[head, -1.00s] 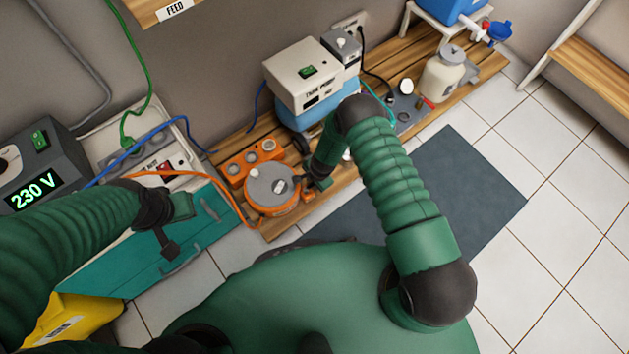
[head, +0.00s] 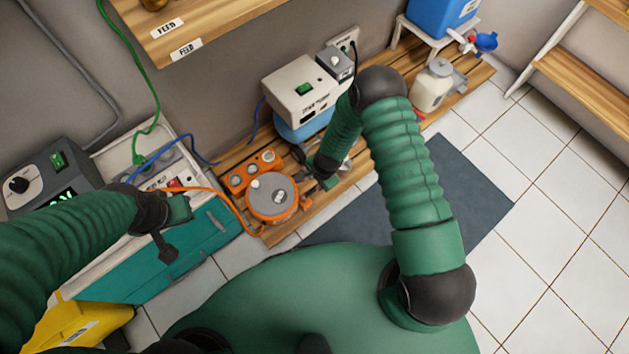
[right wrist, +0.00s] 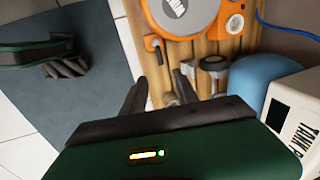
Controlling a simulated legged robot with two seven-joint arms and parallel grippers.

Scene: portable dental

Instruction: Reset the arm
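My right gripper (head: 318,178) hangs just right of a round orange device with a grey top (head: 273,195). In the right wrist view its two dark fingers (right wrist: 160,92) stand apart with wooden slats and small fittings behind them, and nothing shows held. The orange device (right wrist: 185,10) sits beyond the fingertips there, apart from them. My left gripper (head: 168,245) is over the teal case (head: 190,255) at the left; it is small and dark, so its opening cannot be told.
A white box on a blue tank (head: 305,92) stands behind the right arm on the slatted wooden bench (head: 262,150). An orange cable runs to the orange device. A cream bottle (head: 432,88) stands farther right. A yellow case (head: 85,325) is at lower left. Tiled floor at right is clear.

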